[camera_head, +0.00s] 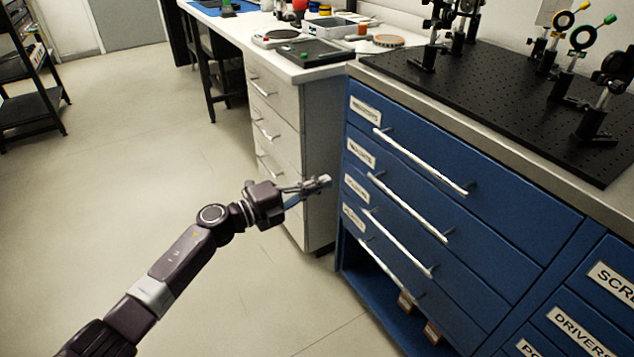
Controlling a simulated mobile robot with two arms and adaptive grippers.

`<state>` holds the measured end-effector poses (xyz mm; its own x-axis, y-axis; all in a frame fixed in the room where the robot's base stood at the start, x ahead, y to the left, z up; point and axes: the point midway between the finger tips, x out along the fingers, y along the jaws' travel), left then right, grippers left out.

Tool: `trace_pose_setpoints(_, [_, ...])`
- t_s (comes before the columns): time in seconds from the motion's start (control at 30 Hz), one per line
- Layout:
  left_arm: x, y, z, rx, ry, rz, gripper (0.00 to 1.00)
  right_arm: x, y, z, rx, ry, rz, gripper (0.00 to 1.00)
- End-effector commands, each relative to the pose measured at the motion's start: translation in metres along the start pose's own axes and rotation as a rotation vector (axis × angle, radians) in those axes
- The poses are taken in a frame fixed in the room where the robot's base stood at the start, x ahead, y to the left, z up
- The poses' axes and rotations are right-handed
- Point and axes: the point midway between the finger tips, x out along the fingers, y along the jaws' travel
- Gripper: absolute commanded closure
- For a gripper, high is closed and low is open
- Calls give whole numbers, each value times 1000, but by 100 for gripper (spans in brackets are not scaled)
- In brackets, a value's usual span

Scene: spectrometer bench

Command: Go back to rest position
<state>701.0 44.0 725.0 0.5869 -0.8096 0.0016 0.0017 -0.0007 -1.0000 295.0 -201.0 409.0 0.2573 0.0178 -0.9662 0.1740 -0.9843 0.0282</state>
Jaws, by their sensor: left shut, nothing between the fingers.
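My left gripper (322,182) is in front of the blue drawer cabinet (480,262), a little left of its labelled drawers. Its fingers are together and hold nothing. My left arm reaches up from the bottom left, above the floor. My right gripper does not show in this view.
The cabinet has long silver handles (418,162). A black perforated board (480,95) with optical mounts lies on top. A white bench (275,42) with trays and small items stands behind. A black shelf (30,105) is at the far left. The floor (120,190) between is clear.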

Motion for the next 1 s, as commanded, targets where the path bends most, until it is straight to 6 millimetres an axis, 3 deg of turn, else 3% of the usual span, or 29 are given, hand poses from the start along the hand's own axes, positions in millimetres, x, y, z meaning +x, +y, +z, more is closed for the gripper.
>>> trace_pose_setpoints(0.33, [-11, 3, 0, -47, -45, -26, 100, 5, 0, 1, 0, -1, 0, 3])
trace_pose_setpoints(0.47, [-21, 14, 7, -208, -207, -94, 100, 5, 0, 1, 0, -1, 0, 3])
trace_pose_setpoints(0.53, [-37, 30, 14, -343, -340, -128, 100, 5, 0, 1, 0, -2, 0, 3])
trace_pose_setpoints(0.67, [-84, 80, 24, -620, -613, -146, 100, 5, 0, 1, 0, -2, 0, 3])
trace_pose_setpoints(0.77, [-132, 133, 16, -840, -823, -112, 100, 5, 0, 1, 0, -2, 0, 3])
trace_pose_setpoints(0.87, [-181, 187, -8, -1042, -1010, -46, 100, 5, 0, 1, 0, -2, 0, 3])
trace_pose_setpoints(1.0, [-244, 250, -63, -1284, -1227, 82, 100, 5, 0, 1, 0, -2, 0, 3])
